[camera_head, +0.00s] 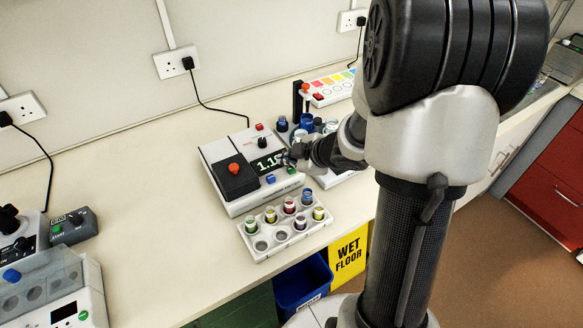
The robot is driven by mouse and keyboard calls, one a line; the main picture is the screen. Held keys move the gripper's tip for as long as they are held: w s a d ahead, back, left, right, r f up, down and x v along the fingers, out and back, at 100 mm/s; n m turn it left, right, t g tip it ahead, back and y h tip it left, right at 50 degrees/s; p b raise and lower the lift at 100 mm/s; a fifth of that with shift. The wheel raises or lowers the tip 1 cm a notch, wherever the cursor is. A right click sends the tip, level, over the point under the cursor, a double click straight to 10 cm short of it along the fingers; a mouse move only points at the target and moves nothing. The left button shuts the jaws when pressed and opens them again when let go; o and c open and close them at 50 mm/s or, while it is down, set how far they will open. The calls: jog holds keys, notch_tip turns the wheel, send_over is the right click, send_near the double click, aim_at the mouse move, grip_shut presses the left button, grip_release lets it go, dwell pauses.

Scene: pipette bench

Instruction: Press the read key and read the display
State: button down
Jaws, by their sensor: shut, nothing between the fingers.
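A white and grey bench instrument (228,150) stands on the bench near the picture's middle. Its dark display (268,163) shows bright digits beginning "1.1"; the last digit is partly hidden by my gripper. A blue key (270,179) and a green key (291,171) sit on its front edge below the display. I cannot read which one is the read key. My gripper (290,158) is shut and empty, just at the right end of the display and above the green key. I cannot tell whether it touches the instrument.
A white rack (260,254) with several coloured vials stands right in front of the instrument. Behind my gripper are blue-capped bottles (307,122) and a strip with coloured squares (335,84). Other devices (75,226) stand at the left. Bare bench lies between.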

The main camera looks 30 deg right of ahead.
aim_at(289, 170)
jog(key=shift+f+b, duration=0.35)
jog(key=shift+f, duration=0.15)
dwell(0.3)
jog(key=shift+r, duration=0.1)
jog(key=shift+r+p, duration=0.9)
jog(key=shift+p, duration=0.2)
notch_tip(289, 170, up, 6)
jog(key=p, duration=0.6)
dwell(0.4)
